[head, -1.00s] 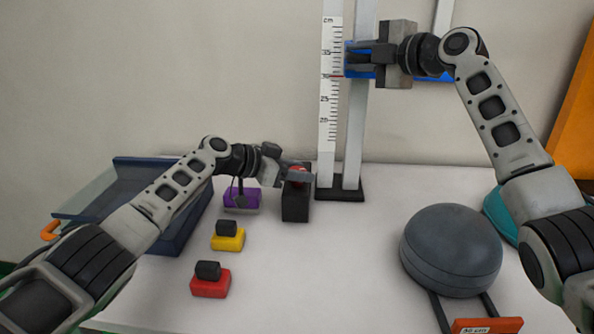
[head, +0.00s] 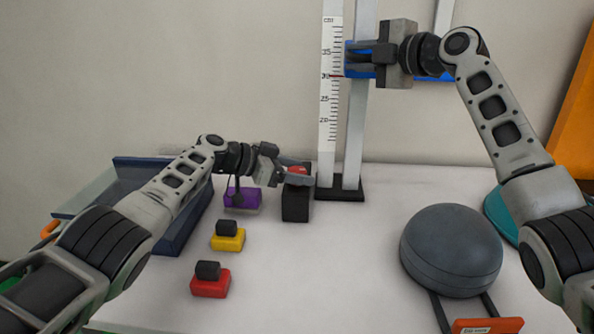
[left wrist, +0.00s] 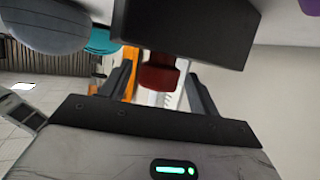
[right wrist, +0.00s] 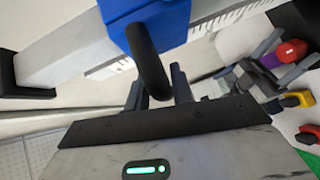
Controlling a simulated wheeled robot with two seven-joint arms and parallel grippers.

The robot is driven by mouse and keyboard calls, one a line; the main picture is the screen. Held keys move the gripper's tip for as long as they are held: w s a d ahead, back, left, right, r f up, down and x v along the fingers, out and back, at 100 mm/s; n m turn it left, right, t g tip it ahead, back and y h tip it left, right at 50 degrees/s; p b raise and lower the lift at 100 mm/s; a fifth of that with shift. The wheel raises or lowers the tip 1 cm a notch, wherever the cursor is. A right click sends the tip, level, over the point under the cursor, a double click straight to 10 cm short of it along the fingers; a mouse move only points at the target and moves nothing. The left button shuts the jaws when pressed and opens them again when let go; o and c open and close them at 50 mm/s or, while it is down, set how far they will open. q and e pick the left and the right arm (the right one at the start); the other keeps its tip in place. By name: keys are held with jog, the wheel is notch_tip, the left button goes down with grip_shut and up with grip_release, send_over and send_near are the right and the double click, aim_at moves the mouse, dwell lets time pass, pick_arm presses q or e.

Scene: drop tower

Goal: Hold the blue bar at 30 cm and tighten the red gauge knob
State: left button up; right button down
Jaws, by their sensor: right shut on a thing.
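The blue bar (head: 359,72) is on the upright post beside the centimetre scale (head: 330,90). Its lower edge sits near the red line by 30. My right gripper (head: 362,57) is shut on the bar's black handle, which shows between its fingers in the right wrist view (right wrist: 150,62). The red knob (head: 297,170) is on the black gauge block (head: 295,205), partly hidden by a finger. My left gripper (head: 299,177) is at the knob. In the left wrist view its open fingers stand either side of the red knob (left wrist: 158,73), with gaps showing.
Purple (head: 241,197), yellow (head: 228,242) and red (head: 210,284) blocks with dark tops stand in a row left of the gauge block. A blue tray (head: 185,225) is at the left. A grey round cushion-like thing (head: 450,250) stands at the right. The front middle table is clear.

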pick_arm(q)
jog(key=shift+s, duration=0.1)
pick_arm(e)
jog(key=shift+r, duration=0.1)
pick_arm(q)
jog(key=v, duration=1.2)
pick_arm(e)
jog(key=c, duration=1.4)
grip_release()
jog(key=shift+a, duration=0.1)
jog(key=shift+o, duration=0.2)
